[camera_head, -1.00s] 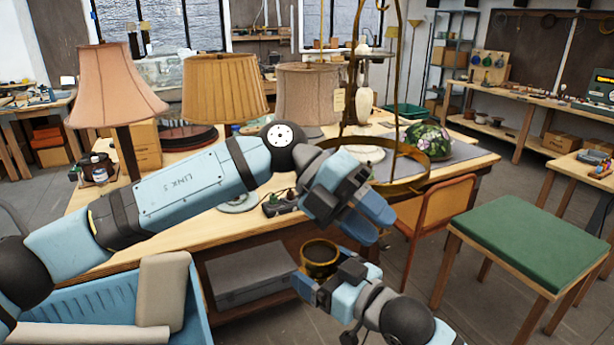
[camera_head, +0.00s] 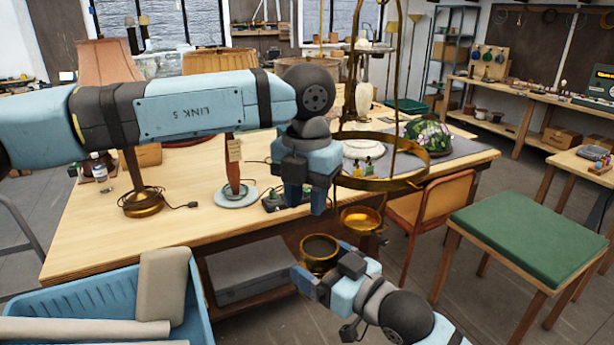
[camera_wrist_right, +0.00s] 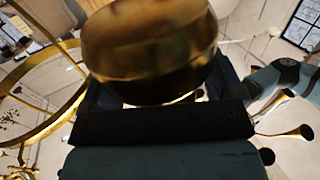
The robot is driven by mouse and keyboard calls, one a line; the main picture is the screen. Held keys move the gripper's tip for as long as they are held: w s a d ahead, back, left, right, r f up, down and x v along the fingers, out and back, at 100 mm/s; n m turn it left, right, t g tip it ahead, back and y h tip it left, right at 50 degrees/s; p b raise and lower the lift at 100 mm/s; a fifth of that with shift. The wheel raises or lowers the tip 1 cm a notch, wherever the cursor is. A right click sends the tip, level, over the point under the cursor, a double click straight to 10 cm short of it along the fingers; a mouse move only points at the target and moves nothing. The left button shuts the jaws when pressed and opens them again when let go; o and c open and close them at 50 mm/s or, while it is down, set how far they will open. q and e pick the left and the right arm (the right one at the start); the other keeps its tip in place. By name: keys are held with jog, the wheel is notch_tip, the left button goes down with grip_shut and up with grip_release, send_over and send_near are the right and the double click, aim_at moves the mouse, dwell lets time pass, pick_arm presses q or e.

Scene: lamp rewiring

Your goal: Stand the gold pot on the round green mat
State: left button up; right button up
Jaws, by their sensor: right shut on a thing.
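The gold pot (camera_head: 320,253) is held upright, mouth up, in my right gripper (camera_head: 322,277), in front of the table's front edge. In the right wrist view the pot (camera_wrist_right: 150,50) fills the top middle, between the jaws. My left gripper (camera_head: 306,197) points down over the front of the table, its two fingers apart with nothing between them. I cannot make out the round green mat for sure; my left arm covers part of the table. A pale grey-green disc (camera_head: 250,198) lies under a lamp stem.
A tall gold frame with a ring (camera_head: 415,180) and a low gold bowl (camera_head: 362,220) stands right of my left gripper. A brass-based lamp (camera_head: 143,203) is on the wooden table (camera_head: 110,245). A blue crate (camera_head: 75,300) and a green-topped stool (camera_head: 525,238) flank the front.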

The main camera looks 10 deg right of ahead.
aim_at(307, 246)
pick_arm(q)
notch_tip(307, 246, down, 8)
jog(key=shift+r, duration=0.2)
grip_shut()
pick_arm(e)
jog(key=o, duration=0.9)
